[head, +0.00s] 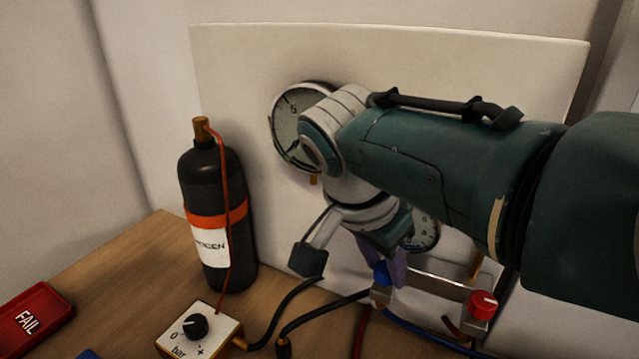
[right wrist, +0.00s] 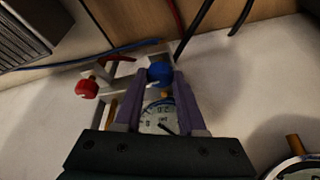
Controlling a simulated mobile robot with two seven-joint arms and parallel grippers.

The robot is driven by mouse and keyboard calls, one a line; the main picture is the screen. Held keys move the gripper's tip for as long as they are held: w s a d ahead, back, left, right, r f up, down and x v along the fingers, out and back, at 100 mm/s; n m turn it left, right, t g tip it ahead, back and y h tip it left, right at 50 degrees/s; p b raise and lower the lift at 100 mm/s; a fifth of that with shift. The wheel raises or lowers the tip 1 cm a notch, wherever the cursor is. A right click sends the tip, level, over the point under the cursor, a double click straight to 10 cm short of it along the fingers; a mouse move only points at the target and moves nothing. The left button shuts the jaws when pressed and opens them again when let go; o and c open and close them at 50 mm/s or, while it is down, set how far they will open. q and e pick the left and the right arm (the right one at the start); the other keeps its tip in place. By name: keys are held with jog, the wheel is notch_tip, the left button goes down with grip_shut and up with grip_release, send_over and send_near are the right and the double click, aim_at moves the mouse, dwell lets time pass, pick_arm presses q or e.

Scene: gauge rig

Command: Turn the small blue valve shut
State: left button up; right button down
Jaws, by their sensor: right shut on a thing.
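The small blue valve (head: 381,272) is a round blue knob on a metal manifold bar near the bottom centre of the head view. It also shows in the right wrist view (right wrist: 159,73), between the tips of my right gripper (right wrist: 160,80). The purple fingers of my right gripper (head: 388,268) reach down to the knob and are shut on it. My right arm comes in from the right and hides part of the board behind. My left gripper is not in view.
A red valve (head: 482,305) sits on the same manifold, to the right. A large gauge (head: 298,125) and a smaller gauge (head: 425,232) are on the pale board (head: 235,60). A black bottle (head: 212,210), a knob box (head: 198,331) and a red FAIL block (head: 34,315) stand left. Hoses cross the table.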

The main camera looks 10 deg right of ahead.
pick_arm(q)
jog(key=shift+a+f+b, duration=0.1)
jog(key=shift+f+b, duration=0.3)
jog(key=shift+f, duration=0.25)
pick_arm(e)
jog(key=shift+m, duration=0.5)
jog(key=c, duration=0.8)
grip_release()
jog(key=shift+o, duration=0.2)
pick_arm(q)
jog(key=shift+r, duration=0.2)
pick_arm(e)
jog(key=shift+r, duration=0.25)
pick_arm(q)
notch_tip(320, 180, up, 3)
jog(key=p, duration=0.3)
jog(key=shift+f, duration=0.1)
pick_arm(e)
jog(key=v, duration=0.9)
jog(key=shift+a+r, duration=0.15)
jog(key=shift+a, duration=0.15)
